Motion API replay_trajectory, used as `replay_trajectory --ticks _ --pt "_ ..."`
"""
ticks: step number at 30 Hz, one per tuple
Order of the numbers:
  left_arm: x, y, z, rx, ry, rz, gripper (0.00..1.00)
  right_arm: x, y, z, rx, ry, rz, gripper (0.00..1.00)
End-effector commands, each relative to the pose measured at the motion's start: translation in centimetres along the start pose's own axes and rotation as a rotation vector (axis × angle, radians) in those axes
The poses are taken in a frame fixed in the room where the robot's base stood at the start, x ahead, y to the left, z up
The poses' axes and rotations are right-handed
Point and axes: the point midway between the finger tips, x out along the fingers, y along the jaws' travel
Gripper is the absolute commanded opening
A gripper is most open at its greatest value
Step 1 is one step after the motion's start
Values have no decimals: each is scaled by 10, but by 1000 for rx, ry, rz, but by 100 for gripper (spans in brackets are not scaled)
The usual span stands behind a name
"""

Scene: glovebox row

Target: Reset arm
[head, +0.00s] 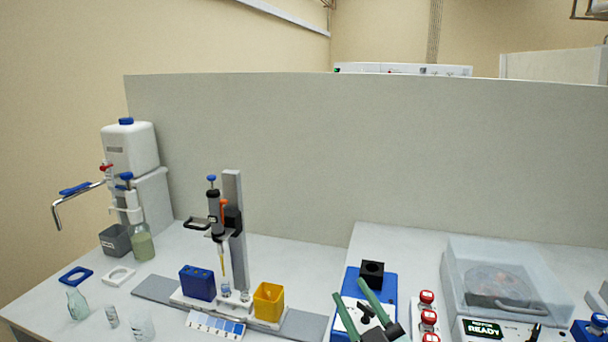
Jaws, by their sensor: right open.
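My right gripper (351,288) comes in at the bottom edge, right of centre in the head view. My left gripper is not in view.
Left of the gripper are a yellow bin (268,301), a blue rack (198,283) and a pipette on a stand (232,210). Glassware stands at the left. A grey partition (290,160) closes the back.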

Motion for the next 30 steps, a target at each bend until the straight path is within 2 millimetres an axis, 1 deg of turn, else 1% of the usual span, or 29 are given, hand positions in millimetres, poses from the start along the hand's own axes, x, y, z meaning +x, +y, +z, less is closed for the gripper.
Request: replay_trajectory --ticks 1,2,3,5,6,8,9,11,12,15,17,18,23,24,25,30 --pt "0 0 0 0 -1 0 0 -18 -2 38 64 -143 -3 45" --pt "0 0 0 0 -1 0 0 -30 -2 58 94 -223 -5 45" --pt "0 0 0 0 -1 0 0 -47 -5 84 134 -329 -12 45" --pt "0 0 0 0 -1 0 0 -76 -11 118 190 -483 -26 45" --pt "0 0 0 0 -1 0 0 -96 -15 139 224 -580 -37 45" --pt "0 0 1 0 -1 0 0 -127 -22 163 267 -711 -55 45" --pt "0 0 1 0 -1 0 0 -147 -26 176 290 -788 -68 45" --pt "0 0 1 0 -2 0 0 -173 -32 191 319 -887 -87 45" --pt "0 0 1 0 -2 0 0 -190 -36 198 336 -946 -99 45" --pt "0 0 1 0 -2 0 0 -227 -44 212 373 -1076 -128 45" --pt "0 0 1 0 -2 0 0 -249 -49 217 392 -1146 -145 45" --pt "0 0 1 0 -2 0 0 -262 -51 220 403 -1190 -156 45" --pt "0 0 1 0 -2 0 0 -315 -61 226 444 -1356 -203 45" --pt "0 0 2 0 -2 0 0 -320 -64 229 449 -1371 -210 45" --pt "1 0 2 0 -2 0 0 -315 -66 233 449 -1349 -208 45" --pt "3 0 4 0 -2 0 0 -300 -80 253 458 -1270 -200 45"
